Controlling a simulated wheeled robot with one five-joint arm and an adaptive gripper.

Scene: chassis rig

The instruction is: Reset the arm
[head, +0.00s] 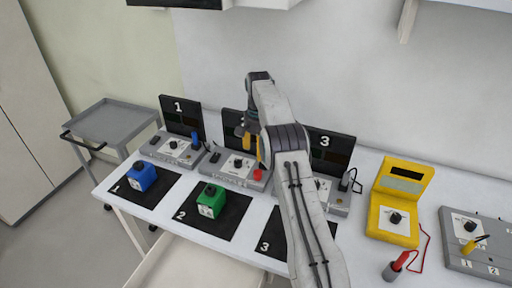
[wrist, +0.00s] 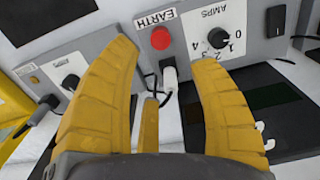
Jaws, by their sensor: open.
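My arm rises from the bottom of the head view and bends over the table. My gripper (head: 251,150) hangs over the middle station marked 2 and partly hides its screen. In the wrist view its two yellow fingers (wrist: 172,65) are spread apart with no object held between them. Beyond the fingertips is a grey panel with a red round part (wrist: 160,38), an EARTH label (wrist: 155,18) and an AMPS dial (wrist: 217,38). A white plug-like part (wrist: 169,75) shows between the fingers.
A blue block (head: 142,176) and a green block (head: 211,201) sit on black mats. Station 1 (head: 172,149) stands left; station 3 (head: 335,195) is partly behind my arm. A yellow meter (head: 398,205) and grey box (head: 478,243) stand right. A grey cart (head: 105,121) is far left.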

